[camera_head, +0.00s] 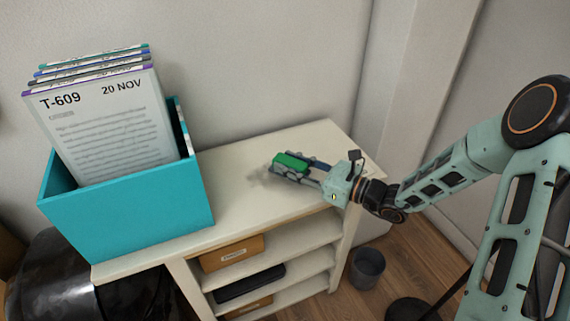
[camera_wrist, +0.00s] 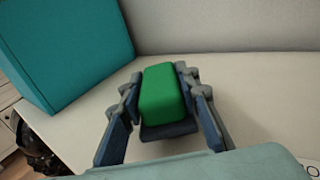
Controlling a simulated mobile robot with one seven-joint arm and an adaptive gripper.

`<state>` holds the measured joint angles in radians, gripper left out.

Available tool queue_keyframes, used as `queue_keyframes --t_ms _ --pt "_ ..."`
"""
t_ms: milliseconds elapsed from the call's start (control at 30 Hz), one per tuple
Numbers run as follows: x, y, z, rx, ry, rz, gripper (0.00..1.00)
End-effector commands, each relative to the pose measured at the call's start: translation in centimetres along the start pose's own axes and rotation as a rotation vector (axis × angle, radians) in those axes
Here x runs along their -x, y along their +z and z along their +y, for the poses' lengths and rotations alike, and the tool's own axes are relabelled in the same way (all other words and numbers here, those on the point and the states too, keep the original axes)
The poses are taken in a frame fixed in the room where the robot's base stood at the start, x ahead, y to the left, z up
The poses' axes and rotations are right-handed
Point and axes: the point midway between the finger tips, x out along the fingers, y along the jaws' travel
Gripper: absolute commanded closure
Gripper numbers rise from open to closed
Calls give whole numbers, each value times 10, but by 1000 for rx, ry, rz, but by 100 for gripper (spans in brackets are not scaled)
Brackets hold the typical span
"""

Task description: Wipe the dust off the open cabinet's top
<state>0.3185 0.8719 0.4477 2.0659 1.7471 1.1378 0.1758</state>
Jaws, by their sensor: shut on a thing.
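The open cabinet's cream top (camera_head: 235,215) runs along the wall, with open shelves below its right part. A grey dust smudge (camera_head: 262,176) shows on the top just left of my gripper. My gripper (camera_head: 287,166) is over the top's right part, shut on a green block (camera_head: 292,160), perhaps a sponge. In the wrist view the green block (camera_wrist: 163,95) sits between the two dark blue fingers. Its underside is hidden, so I cannot tell whether it touches the top. No dust is clear in the wrist view.
A teal bin (camera_head: 130,222) holding several upright document sleeves (camera_head: 110,125) covers the top's left part. The wall (camera_head: 270,60) closes off the back. Below are shelved boxes (camera_head: 232,253), a dark bucket (camera_head: 367,268) and a shiny black object (camera_head: 50,275).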

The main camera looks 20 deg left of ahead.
Motion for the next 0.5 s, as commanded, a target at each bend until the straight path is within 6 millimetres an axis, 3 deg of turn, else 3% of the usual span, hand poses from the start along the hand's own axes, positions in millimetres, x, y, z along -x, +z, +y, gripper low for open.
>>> queue_keyframes --t_ms 300,500 --pt "14 -3 -22 0 -2 2 91" --pt "10 -4 -26 1 -2 3 91"
